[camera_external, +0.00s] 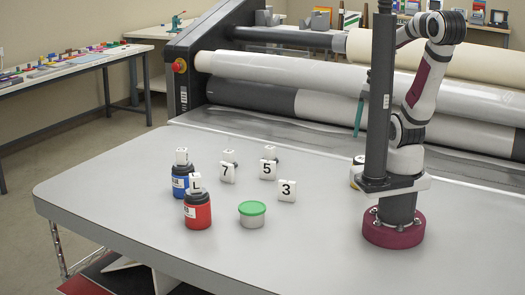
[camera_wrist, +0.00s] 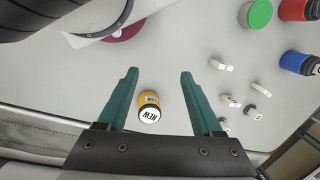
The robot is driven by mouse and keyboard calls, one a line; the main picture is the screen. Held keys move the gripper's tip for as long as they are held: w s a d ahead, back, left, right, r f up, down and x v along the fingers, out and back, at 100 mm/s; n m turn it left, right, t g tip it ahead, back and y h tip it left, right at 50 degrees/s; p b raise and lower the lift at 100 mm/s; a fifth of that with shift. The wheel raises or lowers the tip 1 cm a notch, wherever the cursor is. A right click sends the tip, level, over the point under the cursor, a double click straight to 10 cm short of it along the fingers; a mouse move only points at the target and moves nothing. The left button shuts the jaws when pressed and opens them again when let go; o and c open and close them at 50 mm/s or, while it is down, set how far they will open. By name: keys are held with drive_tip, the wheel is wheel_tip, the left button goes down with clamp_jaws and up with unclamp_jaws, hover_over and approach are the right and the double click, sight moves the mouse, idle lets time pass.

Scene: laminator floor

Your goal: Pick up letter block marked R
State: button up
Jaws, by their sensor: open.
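No block can be read as R in either view. A small white block (camera_external: 181,155) with an unclear mark sits on the blue jar (camera_external: 182,181), and a block that seems marked L (camera_external: 196,181) sits on the red jar (camera_external: 198,211). White blocks marked 7 (camera_external: 227,173), 5 (camera_external: 268,170) and 3 (camera_external: 287,191) stand on the table; another unclear block (camera_external: 229,156) is behind the 7. In the wrist view, my gripper (camera_wrist: 160,74) is open and empty, its teal fingers apart, with a yellow jar (camera_wrist: 149,107) visible between them. The white blocks lie to their right.
A tub with a green lid (camera_external: 252,213) stands right of the red jar. The yellow jar is mostly hidden behind my arm in the external view. Laminator rollers (camera_external: 300,70) line the table's back. The grey table (camera_external: 310,250) is clear at the front.

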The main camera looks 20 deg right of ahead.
idle(0.4)
drive_tip(key=shift+o, duration=0.4)
drive_tip(key=w+d+f+n+t+h, duration=0.1)
drive_tip(key=w+f+n+t, duration=0.1)
drive_tip(key=w, duration=0.5)
drive_tip(key=w+d+f+n+t+h, duration=0.1)
drive_tip(key=w+d, duration=0.1)
drive_tip(key=w, duration=0.5)
drive_tip(key=w+a+f+n+t+y, duration=0.1)
drive_tip(key=w+a+f+n+t, duration=0.15)
drive_tip(key=w, duration=0.45)
drive_tip(key=w+a+f+n+t+y, duration=0.1)
drive_tip(key=w+a+f+n+t, duration=0.2)
drive_tip(key=w, duration=0.5)
drive_tip(key=n+y, duration=0.7)
drive_tip(key=y, duration=0.1)
approach(232, 154)
drive_tip(key=shift+t, duration=0.45)
drive_tip(key=x, duration=0.6)
drive_tip(key=shift+s+a+f, duration=0.1)
drive_tip(key=shift+a+f, duration=0.1)
drive_tip(key=x, duration=0.5)
drive_tip(key=shift+w+a+f, duration=0.2)
drive_tip(key=shift+w, duration=0.05)
clamp_jaws()
